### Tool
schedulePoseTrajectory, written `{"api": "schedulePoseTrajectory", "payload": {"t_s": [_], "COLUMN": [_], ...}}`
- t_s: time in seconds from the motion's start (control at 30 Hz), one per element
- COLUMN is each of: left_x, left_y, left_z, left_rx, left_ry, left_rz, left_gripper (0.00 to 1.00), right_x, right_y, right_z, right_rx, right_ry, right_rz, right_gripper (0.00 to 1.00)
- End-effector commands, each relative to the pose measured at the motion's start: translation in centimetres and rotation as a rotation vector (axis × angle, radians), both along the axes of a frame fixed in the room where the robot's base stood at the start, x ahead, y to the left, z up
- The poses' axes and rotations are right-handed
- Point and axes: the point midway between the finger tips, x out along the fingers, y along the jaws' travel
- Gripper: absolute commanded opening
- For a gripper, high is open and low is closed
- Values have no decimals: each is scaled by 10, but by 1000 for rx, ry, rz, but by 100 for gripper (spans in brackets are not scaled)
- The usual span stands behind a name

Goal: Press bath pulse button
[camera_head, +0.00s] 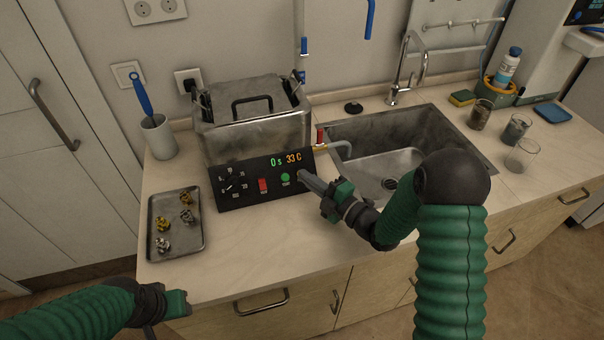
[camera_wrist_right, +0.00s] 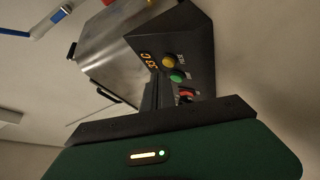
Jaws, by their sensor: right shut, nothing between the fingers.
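The metal bath (camera_head: 255,125) stands on the counter with its lid on. Its black control panel (camera_head: 240,200) has a dial (camera_head: 233,187), a red switch (camera_head: 263,185), a green button (camera_head: 285,177) and a display reading 0 s and 33 C. My right gripper (camera_head: 304,177) is shut and empty, its tips at the panel's right end, right of the green button. The right wrist view shows a yellow button (camera_wrist_right: 169,61) beside the green one (camera_wrist_right: 177,76); in the head view the gripper hides it. Contact cannot be told. My left gripper (camera_head: 176,302) is low at the counter's front; its jaws are unclear.
A tray (camera_head: 190,250) with several small metal fittings lies left of the panel. A cup (camera_head: 158,138) with a blue-handled tool stands behind it. A tap with a red handle (camera_head: 320,136), a hose and the sink (camera_head: 440,130) are to the right.

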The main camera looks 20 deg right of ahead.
Motion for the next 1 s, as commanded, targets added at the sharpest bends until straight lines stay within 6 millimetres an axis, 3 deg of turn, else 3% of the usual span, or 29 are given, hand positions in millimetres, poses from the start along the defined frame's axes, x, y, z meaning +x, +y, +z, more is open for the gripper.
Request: {"api": "schedulePoseTrajectory", "payload": {"t_s": [0.03, 0.57, 1.0], "left_x": [-7, -8, -6], "left_y": [-1, 0, 0], "left_z": [-6, 11, 13], "left_rx": [-1, 0, 0], "left_ry": [21, 25, 16], "left_rz": [0, 0, 0], "left_gripper": [36, 36, 36], "right_x": [-1, -46, -48], "right_y": [0, -2, -2], "right_z": [-1, 36, 37], "right_rx": [0, 1, 0], "right_ry": [0, -1, -1], "right_rz": [0, -1, 0], "right_gripper": [0, 0, 0]}}
